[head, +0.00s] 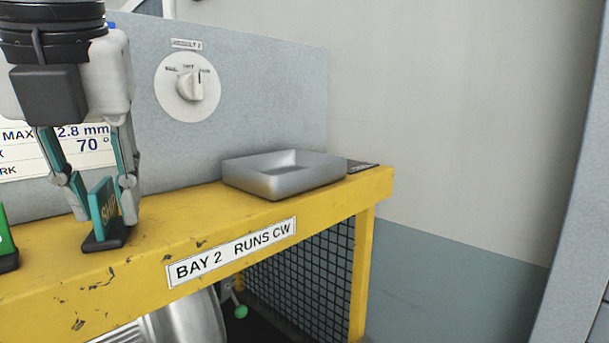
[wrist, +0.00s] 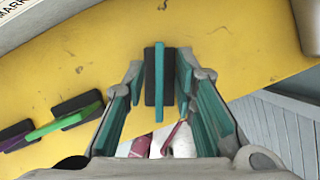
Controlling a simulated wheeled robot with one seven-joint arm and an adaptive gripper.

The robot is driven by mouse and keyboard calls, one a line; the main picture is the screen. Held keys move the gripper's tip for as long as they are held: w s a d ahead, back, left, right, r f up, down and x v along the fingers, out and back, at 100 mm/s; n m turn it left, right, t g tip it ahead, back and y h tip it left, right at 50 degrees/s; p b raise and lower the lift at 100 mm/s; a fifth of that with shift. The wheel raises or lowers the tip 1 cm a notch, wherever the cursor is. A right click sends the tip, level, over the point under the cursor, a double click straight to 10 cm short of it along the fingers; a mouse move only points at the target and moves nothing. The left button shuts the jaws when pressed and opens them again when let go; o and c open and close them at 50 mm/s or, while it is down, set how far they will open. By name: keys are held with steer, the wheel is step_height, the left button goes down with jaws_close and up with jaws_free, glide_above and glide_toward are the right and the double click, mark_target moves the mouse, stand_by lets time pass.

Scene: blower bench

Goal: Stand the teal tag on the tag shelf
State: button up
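The teal tag (head: 103,205) stands upright in a small black base (head: 107,240) on the yellow bench top, with partly hidden lettering on its face. My gripper (head: 105,214) points down over it, with one finger on each side. In the wrist view, the teal tag (wrist: 159,82) shows as a thin upright strip across its black base (wrist: 150,78), between the fingertips of my gripper (wrist: 160,75). The fingers are open, with visible gaps to the tag. I cannot clearly identify the tag shelf; a dark lettered strip (head: 362,167) lies at the bench's right end.
A grey tray (head: 250,182) sits on the yellow bench (head: 200,222), right of my gripper. A green tag (head: 5,236) stands left; the wrist view also shows a purple piece (wrist: 90,110) there. A panel with a dial (head: 188,86) rises behind. Bench between tag and tray is clear.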

steer(key=shift+r, duration=0.1)
steer(key=p+v, duration=0.2)
steer(key=v, duration=1)
steer(key=w+d+f+m+h, duration=0.1)
steer(key=w+d+f+m, duration=0.1)
steer(key=d+f+m, duration=0.35)
steer(key=w+d+f+m+t, duration=0.1)
steer(key=w+d+f+m, duration=0.15)
steer(key=d+m, duration=0.6)
steer(key=w+d+f+m+h, duration=0.1)
steer(key=w+d+f+m, duration=0.2)
steer(key=d+m, duration=0.45)
steer(key=s+d+f+m, duration=0.3)
steer(key=d+f+m, duration=0.5)
steer(key=m, duration=0.2)
steer(key=s+d+f+m, duration=0.4)
steer(key=d+f+m, duration=0.5)
steer(key=m, duration=0.1)
steer(key=shift+s+f, duration=0.2)
steer(key=shift+d, duration=0.15)
